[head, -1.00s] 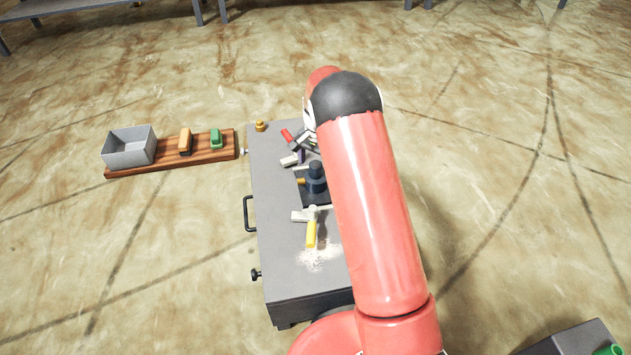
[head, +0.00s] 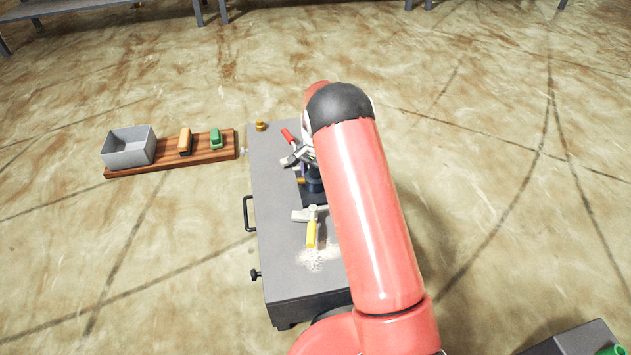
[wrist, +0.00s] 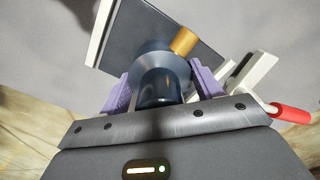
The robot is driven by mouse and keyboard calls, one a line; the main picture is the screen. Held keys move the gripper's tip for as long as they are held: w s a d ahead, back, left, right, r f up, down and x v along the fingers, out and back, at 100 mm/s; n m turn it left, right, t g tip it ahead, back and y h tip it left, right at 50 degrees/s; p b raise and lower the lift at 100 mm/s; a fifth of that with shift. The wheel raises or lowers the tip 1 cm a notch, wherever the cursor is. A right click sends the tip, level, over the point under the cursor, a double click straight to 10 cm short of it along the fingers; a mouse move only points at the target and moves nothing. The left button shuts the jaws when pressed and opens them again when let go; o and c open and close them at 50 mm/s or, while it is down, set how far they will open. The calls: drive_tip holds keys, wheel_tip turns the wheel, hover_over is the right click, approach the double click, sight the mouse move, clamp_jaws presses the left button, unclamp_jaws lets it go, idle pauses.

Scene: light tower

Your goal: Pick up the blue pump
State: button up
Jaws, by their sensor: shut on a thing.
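The blue pump (head: 314,185) is a dark blue upright cylinder with a brass side outlet, on a dark plate (head: 310,203) on the grey table. In the wrist view the pump (wrist: 158,88) stands between the purple fingers of my gripper (wrist: 162,84), its brass outlet pointing up and right. My gripper is shut on the pump's body. In the head view my gripper (head: 304,165) is at the pump, and my arm partly hides both. The pump still appears to be at the plate; any gap beneath it cannot be seen.
A clamp with a red handle (head: 289,136) stands behind the pump, and one with a yellow handle (head: 311,234) in front. A brass piece (head: 260,126) sits at the table's far left corner. A grey bin (head: 129,147) and two blocks are on a wooden board at left.

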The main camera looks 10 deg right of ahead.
drive_tip(key=c, duration=0.7)
drive_tip(key=shift+w+r, duration=0.1)
drive_tip(key=shift+r, duration=0.05)
drive_tip(key=shift+c, duration=1)
